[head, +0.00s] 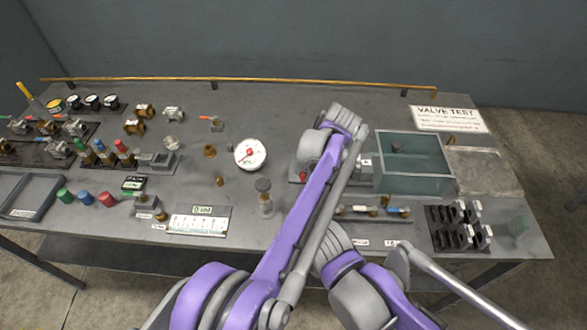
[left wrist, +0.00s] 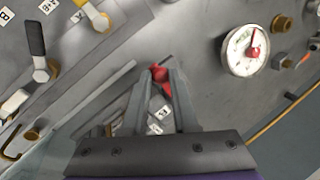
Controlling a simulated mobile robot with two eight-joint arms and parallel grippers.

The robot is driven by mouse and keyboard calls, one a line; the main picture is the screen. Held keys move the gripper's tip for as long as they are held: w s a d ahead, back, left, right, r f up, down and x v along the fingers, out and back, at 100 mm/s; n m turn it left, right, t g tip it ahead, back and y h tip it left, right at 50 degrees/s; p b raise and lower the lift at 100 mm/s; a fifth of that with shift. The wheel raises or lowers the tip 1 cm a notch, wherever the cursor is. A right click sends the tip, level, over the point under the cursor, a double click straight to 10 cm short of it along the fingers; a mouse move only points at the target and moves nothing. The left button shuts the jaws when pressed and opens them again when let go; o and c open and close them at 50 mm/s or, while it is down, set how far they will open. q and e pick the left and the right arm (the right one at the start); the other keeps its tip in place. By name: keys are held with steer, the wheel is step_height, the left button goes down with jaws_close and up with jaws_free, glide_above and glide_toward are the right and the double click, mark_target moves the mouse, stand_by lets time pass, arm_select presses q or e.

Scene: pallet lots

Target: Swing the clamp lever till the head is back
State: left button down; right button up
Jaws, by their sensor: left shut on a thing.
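My left gripper (left wrist: 160,82) is shut on the clamp lever's red grip (left wrist: 159,73), seen in the left wrist view. The red grip sits between the two grey fingertips and part of it shows below them. In the head view a small red part (head: 303,176) shows at the left edge of my purple left arm, right of the dial gauge (head: 250,154). The arm covers most of the clamp there, and I cannot make out its head. The dial also shows in the left wrist view (left wrist: 245,50). My right gripper is not in view.
A clear-walled bin (head: 412,160) stands right of my left arm, with the VALVE TEST sign (head: 449,119) behind it. A black rack (head: 458,226) is at front right. A brass rail (head: 240,80) runs along the back. Valves and colored caps crowd the left side.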

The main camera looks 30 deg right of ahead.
arm_select(q)
steer(key=shift+s+d, duration=0.1)
stand_by(0.4)
steer(key=c, duration=0.7)
jaws_free()
steer(key=v, duration=1)
steer(key=shift+d+r+p, duration=0.15)
steer(key=shift+r+p, duration=0.15)
steer(key=shift+r, duration=0.05)
